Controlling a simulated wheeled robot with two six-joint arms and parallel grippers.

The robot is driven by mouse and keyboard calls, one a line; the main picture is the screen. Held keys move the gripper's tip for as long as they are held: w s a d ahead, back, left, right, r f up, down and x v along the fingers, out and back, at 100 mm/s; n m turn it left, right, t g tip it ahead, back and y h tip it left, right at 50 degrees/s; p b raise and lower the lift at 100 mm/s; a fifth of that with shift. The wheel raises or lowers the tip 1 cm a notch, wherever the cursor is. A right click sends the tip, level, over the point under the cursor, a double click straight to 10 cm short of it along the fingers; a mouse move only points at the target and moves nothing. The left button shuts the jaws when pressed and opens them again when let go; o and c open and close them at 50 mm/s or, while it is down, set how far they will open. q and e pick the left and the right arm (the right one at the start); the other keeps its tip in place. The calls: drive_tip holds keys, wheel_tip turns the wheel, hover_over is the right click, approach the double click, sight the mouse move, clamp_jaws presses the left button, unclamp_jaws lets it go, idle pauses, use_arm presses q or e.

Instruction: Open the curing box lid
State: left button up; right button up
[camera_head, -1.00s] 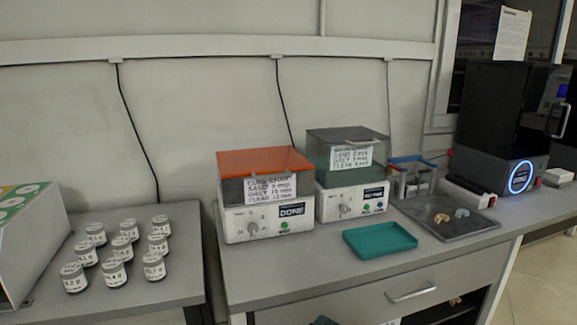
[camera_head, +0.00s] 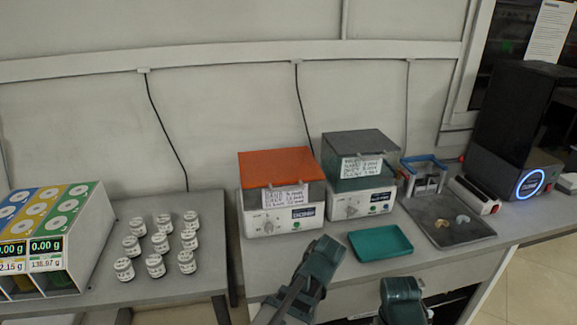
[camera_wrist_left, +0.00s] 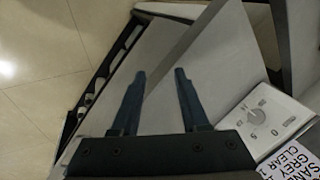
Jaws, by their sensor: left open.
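The box with the orange lid (camera_head: 276,166), which I take to be the curing box (camera_head: 281,219), stands at the back of the right-hand bench. Its lid is down, with a handwritten label and a white front with a dial. The front and dial (camera_wrist_left: 258,116) also show at the right of the left wrist view. My left gripper (camera_head: 318,262) is in front of and below the box, apart from it. In the left wrist view its fingers (camera_wrist_left: 160,75) are spread with nothing between them. My right gripper (camera_head: 402,300) is at the bottom edge, its fingers unclear.
Several jars (camera_head: 155,265) stand on the left bench, across a gap. A black machine (camera_head: 510,130) stands far right.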

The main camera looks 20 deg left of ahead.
use_arm(q)
drive_tip(key=w+r+m+t+y, duration=0.2)
drive_tip(key=w+r+y, duration=0.3)
drive_tip(key=r, duration=0.5)
drive_tip(key=w+a+r+m+t+y+p, duration=0.1)
drive_tip(key=w+r+m+t+y, duration=0.2)
drive_tip(key=w+r, duration=0.4)
wheel_tip(320, 180, up, 3)
drive_tip(key=shift+w+r+m+t+y, duration=0.1)
drive_tip(key=shift+w+m+t+y, duration=0.25)
drive_tip(key=shift+t+y, duration=0.65)
use_arm(e)
wheel_tip(320, 180, up, 3)
drive_tip(key=shift+r, duration=0.2)
use_arm(q)
drive_tip(key=shift+a, duration=0.15)
use_arm(e)
drive_tip(key=shift+a, duration=0.1)
